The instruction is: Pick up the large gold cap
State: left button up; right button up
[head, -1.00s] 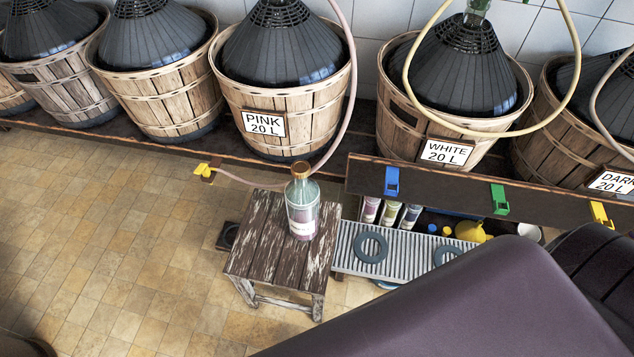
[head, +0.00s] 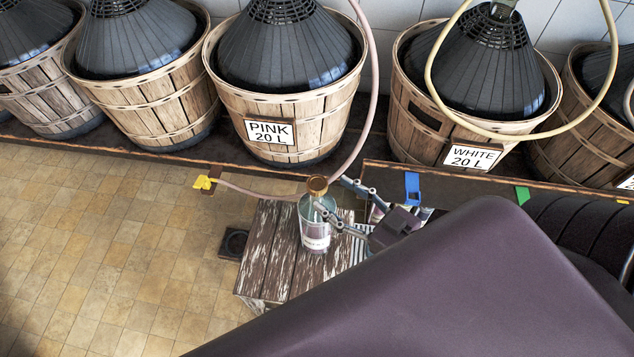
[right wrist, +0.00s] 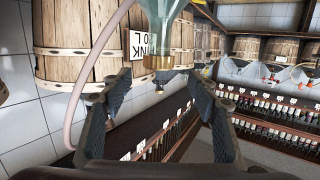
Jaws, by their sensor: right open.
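I cannot tell whether a finger touches the bottle. My left gripper is not in view.
Demijohn baskets stand on a shelf behind, including the PINK (head: 285,105) and WHITE (head: 480,125) ones. The tiled floor (head: 100,250) at left is clear.

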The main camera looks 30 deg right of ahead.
aim_at(320, 185)
jog(key=shift+x, duration=0.8)
jog(key=x, duration=0.4)
jog(key=shift+d+f, duration=0.15)
jog(key=shift+w+f, duration=0.1)
jog(key=shift+w, duration=0.35)
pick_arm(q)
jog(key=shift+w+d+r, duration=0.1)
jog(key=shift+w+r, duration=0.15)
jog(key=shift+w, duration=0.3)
pick_arm(e)
jog(key=shift+c, duration=0.6)
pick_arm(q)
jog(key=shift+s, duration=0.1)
pick_arm(e)
jog(key=c, duration=0.9)
jog(key=shift+c, duration=0.2)
pick_arm(q)
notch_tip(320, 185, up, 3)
jog(key=p, duration=0.3)
pick_arm(e)
notch_tip(320, 185, up, 20)
jog(key=shift+r, duration=0.1)
